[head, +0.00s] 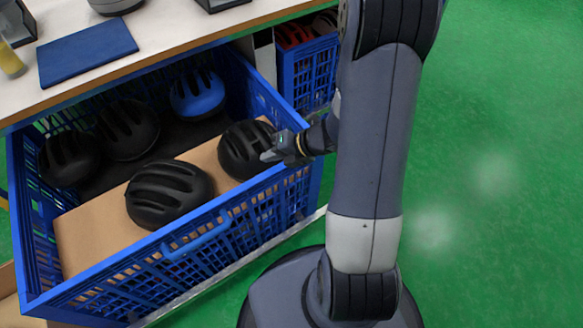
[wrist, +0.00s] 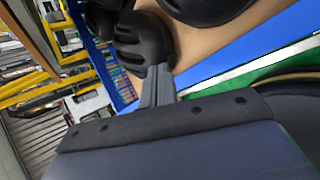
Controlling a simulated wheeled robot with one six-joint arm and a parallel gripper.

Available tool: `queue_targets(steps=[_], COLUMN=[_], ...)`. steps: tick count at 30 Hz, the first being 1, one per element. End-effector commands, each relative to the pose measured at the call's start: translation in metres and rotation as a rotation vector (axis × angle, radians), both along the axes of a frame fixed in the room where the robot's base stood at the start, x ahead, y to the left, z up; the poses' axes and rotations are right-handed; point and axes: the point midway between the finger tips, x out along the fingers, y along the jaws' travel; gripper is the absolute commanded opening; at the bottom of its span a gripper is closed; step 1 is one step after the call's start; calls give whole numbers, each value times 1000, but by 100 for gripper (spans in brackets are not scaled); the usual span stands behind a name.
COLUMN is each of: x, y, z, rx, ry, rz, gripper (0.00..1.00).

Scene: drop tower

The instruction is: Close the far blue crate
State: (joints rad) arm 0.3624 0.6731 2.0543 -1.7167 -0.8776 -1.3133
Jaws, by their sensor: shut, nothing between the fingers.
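Two blue crates show under the table in the head view. The far blue crate (head: 316,78) is at the upper centre, partly hidden by my arm, with red and dark helmets inside. The large near blue crate (head: 190,252) stands pulled out from under the table, with a handle on its front wall and helmets inside. My gripper (head: 268,154) is shut and empty at the near crate's right rim, its fingertips close to a black helmet (head: 243,150). Whether they touch it is unclear. In the wrist view the shut fingers (wrist: 158,75) point at a black helmet (wrist: 143,40).
The near crate also holds a blue helmet (head: 197,94), several black helmets and a cardboard sheet (head: 85,235). The table (head: 170,40) above carries a dark blue mat (head: 86,53) and a yellow bottle (head: 10,60). The green floor (head: 500,230) to the right is clear.

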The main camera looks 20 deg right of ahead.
Motion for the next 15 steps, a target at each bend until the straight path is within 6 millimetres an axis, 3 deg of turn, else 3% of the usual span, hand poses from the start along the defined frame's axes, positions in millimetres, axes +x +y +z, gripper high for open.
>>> queue_targets(steps=[1, 6, 15], x=[-10, -48, -105], y=[-16, -57, -100], z=[6, 3, 3], rx=[19, 97, 222], ry=[77, 346, 680], rz=[-82, -369, -785], gripper=[0, 0, 0])
